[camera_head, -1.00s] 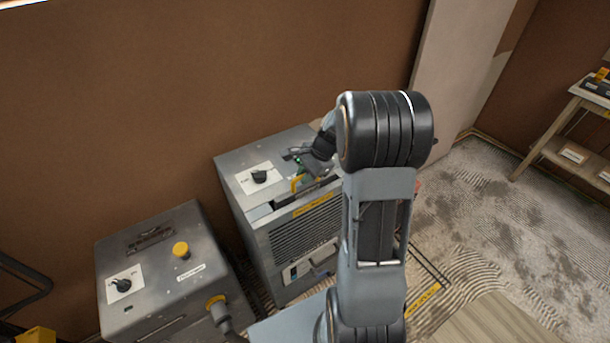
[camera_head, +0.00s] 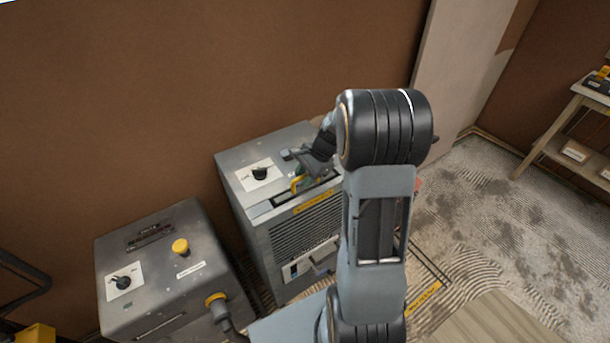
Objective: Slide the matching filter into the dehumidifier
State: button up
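The dehumidifier (camera_head: 262,223) is the grey box in the middle, with a louvred grille on its front and a long slot in its top near the front edge. A thin dark edge with a yellow handle (camera_head: 296,184) shows at this slot; it appears to be the filter, with most of it hidden inside the dehumidifier. My gripper (camera_head: 306,180) is over the slot, right at the yellow handle and pointing down. Its fingertips are small and partly covered, so I cannot see whether they are closed on the handle. My arm hides the slot's right end.
A grey cabinet (camera_head: 150,270) with a yellow button and a black knob stands at the front left. A wooden shelf (camera_head: 560,135) with small boxes is at the far right. A brown wall is close behind the dehumidifier. The plaster-marked floor at the right is mostly clear.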

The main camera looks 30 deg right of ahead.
jog(key=shift+o, duration=0.8)
jog(key=v, duration=1.4)
jog(key=shift+a+f, duration=0.1)
jog(key=s+a+n+t+h, duration=0.2)
jog(key=s+a+n+h, duration=0.2)
jog(key=s+a+n, duration=1)
jog(key=shift+a+f+n+h, duration=0.35)
jog(key=shift+a+n+h, duration=0.1)
jog(key=shift+n, duration=0.65)
